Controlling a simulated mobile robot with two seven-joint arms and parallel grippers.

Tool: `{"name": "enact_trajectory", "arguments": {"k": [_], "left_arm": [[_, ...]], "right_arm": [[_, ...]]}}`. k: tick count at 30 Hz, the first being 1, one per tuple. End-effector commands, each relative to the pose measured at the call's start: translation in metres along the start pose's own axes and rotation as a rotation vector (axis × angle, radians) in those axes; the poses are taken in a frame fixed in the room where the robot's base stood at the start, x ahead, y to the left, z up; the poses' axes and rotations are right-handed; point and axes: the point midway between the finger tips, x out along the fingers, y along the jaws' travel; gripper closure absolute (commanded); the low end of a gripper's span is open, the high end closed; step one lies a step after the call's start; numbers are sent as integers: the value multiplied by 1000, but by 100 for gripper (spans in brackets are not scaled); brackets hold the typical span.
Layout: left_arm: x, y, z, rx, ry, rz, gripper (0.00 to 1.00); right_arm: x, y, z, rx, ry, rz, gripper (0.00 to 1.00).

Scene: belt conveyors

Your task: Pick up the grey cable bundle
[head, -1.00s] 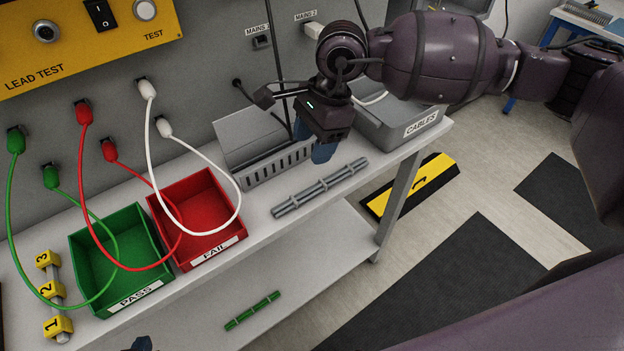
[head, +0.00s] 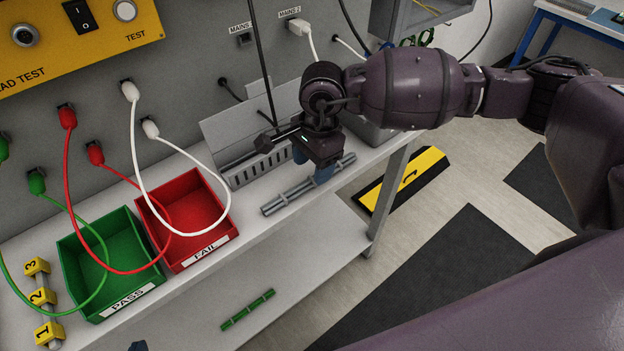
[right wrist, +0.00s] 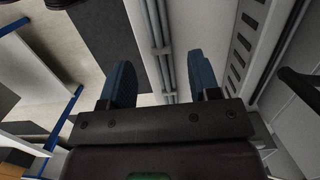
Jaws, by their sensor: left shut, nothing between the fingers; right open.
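The grey cable bundle (head: 288,196) lies on the white bench top, a row of grey rods tied with light bands. Its far end is partly hidden by my right gripper (head: 313,171), which is over that end with its blue fingers apart. In the right wrist view the bundle (right wrist: 158,38) runs between the open fingers of the right gripper (right wrist: 161,80); I cannot tell how far below them it is. Only a blue tip of my left gripper (head: 138,346) shows at the bottom edge of the head view; it is shut and empty, away from the bundle.
A red FAIL bin (head: 205,248) and a green PASS bin (head: 135,295) stand to the left. A slotted grey trough (head: 260,170) is behind the bundle. A green bundle (head: 248,310) lies on the lower shelf. Red, white and green leads hang in front of the panel.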

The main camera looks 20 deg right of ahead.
Motion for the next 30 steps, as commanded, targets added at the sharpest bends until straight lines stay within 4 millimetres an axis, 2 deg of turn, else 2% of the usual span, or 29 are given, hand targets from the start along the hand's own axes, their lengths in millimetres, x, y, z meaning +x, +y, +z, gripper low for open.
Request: {"name": "enact_trajectory", "arguments": {"k": [7,15,17,26,30], "left_arm": [[1,0,-3,1,6,0,100],[1,0,-4,1,7,0,100],[1,0,-4,1,7,0,100],[0,0,-3,1,5,0,100],[-1,0,-1,0,1,-1,100]], "right_arm": [[34,0,-3,1,-3,3,44],[38,0,-4,0,-1,0,44],[38,0,-4,0,-1,0,51],[37,0,-4,1,-1,1,97],[37,0,-4,0,-1,0,99]]}}
